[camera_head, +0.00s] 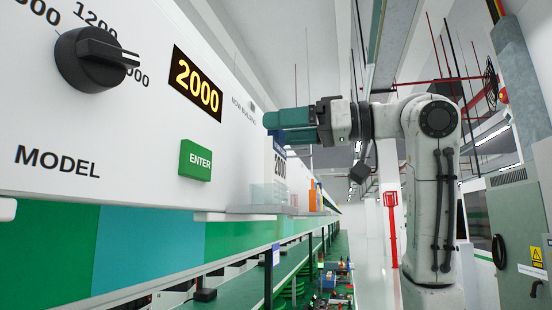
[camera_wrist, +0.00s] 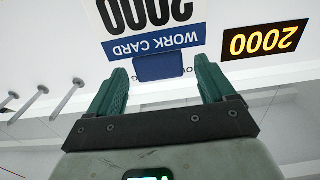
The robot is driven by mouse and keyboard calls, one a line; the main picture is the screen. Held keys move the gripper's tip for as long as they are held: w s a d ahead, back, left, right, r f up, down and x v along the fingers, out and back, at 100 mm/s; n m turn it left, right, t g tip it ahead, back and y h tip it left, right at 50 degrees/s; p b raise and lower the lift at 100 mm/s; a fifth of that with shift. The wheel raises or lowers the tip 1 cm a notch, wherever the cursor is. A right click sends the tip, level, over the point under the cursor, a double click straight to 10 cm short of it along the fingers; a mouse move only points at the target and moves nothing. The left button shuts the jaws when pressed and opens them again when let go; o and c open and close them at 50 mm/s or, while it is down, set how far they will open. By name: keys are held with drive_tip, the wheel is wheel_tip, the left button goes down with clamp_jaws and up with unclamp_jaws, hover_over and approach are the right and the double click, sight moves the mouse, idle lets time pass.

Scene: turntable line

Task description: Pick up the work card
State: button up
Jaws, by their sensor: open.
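The work card (camera_wrist: 152,20) is white with a blue "WORK CARD" band and the number 2000; it appears upside down in the wrist view. A dark blue tab (camera_wrist: 160,67) at the card's banded edge lies between the fingertips. My gripper (camera_wrist: 162,70) is open, with one green finger on each side of the tab and gaps showing between. In the head view, my gripper (camera_head: 270,128) reaches left to the white panel. The card (camera_head: 279,164) shows just below it, its upper part hidden by the fingers.
The white panel (camera_head: 130,120) carries a black model knob (camera_head: 92,60), a lit 2000 display (camera_head: 196,82) and a green ENTER button (camera_head: 195,160). A ledge (camera_head: 235,217) with a clear box (camera_head: 268,194) and orange item (camera_head: 315,197) lies below the card.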

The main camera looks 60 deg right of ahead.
drive_tip(key=shift+x, duration=1.05)
drive_tip(key=shift+r, duration=0.1)
drive_tip(key=c, duration=1.4)
drive_tip(key=shift+s, duration=0.1)
